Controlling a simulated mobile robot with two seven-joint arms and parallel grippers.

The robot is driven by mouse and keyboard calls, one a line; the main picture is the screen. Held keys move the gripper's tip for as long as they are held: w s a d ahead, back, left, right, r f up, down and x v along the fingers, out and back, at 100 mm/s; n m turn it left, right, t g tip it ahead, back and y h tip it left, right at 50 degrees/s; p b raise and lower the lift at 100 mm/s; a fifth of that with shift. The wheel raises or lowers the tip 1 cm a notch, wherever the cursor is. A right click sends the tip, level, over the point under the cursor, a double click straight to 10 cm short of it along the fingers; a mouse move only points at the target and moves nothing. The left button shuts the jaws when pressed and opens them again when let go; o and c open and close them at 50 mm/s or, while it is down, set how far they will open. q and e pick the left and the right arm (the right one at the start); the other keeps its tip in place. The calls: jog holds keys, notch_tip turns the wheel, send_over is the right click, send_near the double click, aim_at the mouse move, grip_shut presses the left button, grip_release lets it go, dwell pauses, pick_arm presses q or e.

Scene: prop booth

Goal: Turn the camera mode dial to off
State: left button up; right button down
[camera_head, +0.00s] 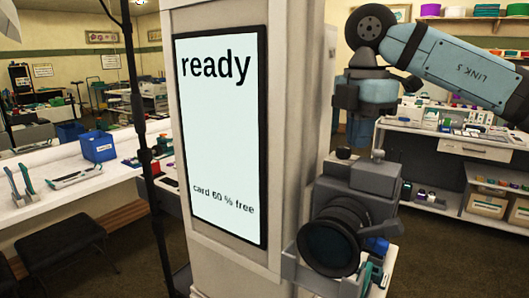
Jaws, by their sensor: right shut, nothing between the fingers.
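A dark grey camera (385,188) with a big round black lens (330,246) stands at the lower right, its lens facing me. Two small raised round parts show on its top: a dark knob (343,153) at the left and another at the right, under my gripper. Which is the mode dial, and its setting, I cannot tell. My right gripper (378,152) points down from above, shut and empty, with its tips at or just above the right part of the camera top. Contact is unclear. My left gripper is out of view.
A pillar left of the camera carries a screen (222,130) reading "ready" and "card 60 % free". A grey tray (290,268) is around the camera's base. A thin black pole (143,130) stands left of the pillar. A white bench (40,207) holds a blue box (98,147).

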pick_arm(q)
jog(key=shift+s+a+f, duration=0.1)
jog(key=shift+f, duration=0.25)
pick_arm(e)
jog(key=shift+w+f, duration=0.1)
jog(key=shift+f, duration=0.4)
jog(key=shift+w+r+p, duration=0.25)
jog(key=shift+r+p, duration=0.25)
jog(key=shift+r, duration=0.1)
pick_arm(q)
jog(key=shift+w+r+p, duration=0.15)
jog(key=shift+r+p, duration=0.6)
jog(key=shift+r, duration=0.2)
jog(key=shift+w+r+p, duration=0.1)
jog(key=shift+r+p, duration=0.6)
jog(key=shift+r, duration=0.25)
pick_arm(e)
jog(key=shift+w+d+r, duration=0.1)
jog(key=shift+w+r, duration=0.05)
jog(key=shift+r, duration=1.05)
jog(key=shift+w+d+r, duration=0.1)
jog(key=shift+w+r, duration=0.05)
jog(key=shift+r, duration=1.05)
